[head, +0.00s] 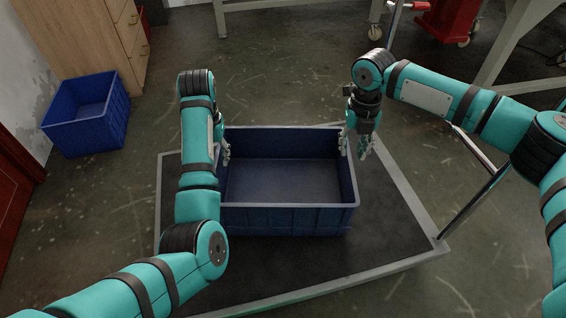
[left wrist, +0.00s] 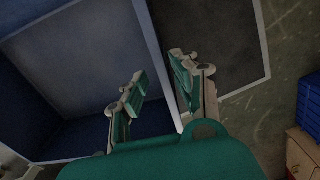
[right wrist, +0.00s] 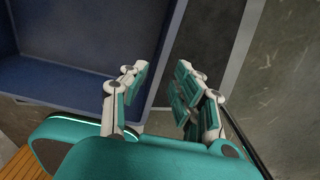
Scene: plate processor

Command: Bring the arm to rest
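An empty blue bin (head: 285,218) stands on a flat cart with a dark deck. My left gripper (head: 225,150) is at the bin's left wall, partly hidden behind my left arm. In the left wrist view, its fingers (left wrist: 158,88) are apart, one on each side of the bin's rim. My right gripper (head: 356,145) points down at the bin's right wall. In the right wrist view, its fingers (right wrist: 160,88) are also apart, with the rim running between them. I cannot tell whether any finger touches the wall.
The cart deck (head: 400,245) has a pale frame and a metal handle at the right. Another blue bin (head: 87,128) stands on the floor at the left by a wooden drawer cabinet (head: 95,35). Table legs and a red wheeled unit (head: 450,20) are at the back.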

